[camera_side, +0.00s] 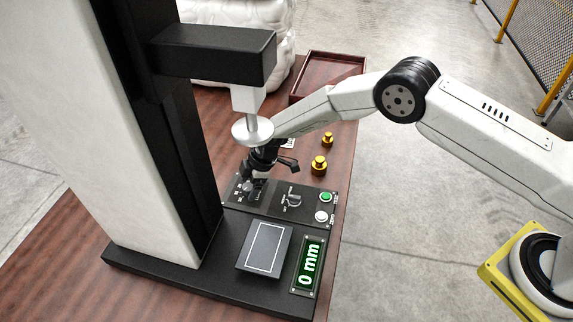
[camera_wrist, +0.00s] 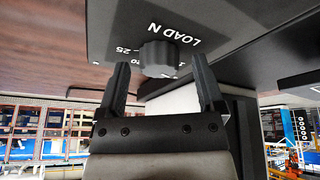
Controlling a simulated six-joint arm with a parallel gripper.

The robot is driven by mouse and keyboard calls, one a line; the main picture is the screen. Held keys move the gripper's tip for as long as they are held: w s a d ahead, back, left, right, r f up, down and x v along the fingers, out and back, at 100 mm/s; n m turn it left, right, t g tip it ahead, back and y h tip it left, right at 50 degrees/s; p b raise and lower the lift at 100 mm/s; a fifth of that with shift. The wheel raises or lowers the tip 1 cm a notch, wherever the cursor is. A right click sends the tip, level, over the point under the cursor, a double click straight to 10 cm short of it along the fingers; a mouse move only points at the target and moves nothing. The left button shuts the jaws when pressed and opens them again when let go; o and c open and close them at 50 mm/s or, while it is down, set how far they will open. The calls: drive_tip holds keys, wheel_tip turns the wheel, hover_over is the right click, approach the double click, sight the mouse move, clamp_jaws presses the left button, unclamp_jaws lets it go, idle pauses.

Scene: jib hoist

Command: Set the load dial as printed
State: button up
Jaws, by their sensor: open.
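The load dial is a dark ribbed knob (camera_wrist: 158,58) in the wrist view, on a black panel under the printed words "LOAD N". The number 25 shows at its left; other marks around it are partly hidden. My gripper (camera_wrist: 160,70) is open, with one finger on each side of the knob; I cannot tell whether either finger touches it. In the side view my gripper (camera_side: 252,184) is low over the left end of the control panel (camera_side: 270,212) and largely hides the load dial. A small white printed piece (camera_side: 289,144) shows behind my arm, too small to read.
A second dial (camera_side: 294,200), a green button (camera_side: 326,197) and a white button (camera_side: 321,216) are right of my gripper. The display (camera_side: 308,265) reads 0 mm. Two brass weights (camera_side: 319,166) stand behind the panel. The machine's overhanging head (camera_side: 215,54) is close to my wrist.

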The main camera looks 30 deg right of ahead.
drive_tip(key=shift+f, duration=0.1)
clamp_jaws()
idle(0.3)
drive_tip(key=shift+m, duration=0.5)
drive_tip(key=shift+s+a+m+t+h, duration=0.1)
drive_tip(key=shift+m+t+h, duration=0.55)
drive_tip(key=shift+m, duration=1.15)
drive_tip(key=shift+a+m+t+h, duration=0.1)
drive_tip(key=shift+m+t+h, duration=0.5)
drive_tip(key=shift+m, duration=1.5)
drive_tip(key=shift+a+m+t+h, duration=0.15)
drive_tip(key=shift+m+h, duration=0.25)
drive_tip(key=shift+m, duration=0.75)
drive_tip(key=shift+d+m+t+h, duration=0.1)
drive_tip(key=shift+m+t+h, duration=0.2)
drive_tip(key=shift+m, duration=0.85)
drive_tip(key=shift+a+m+h, duration=0.1)
drive_tip(key=shift+m+h, duration=0.85)
drive_tip(key=shift+m, duration=1.15)
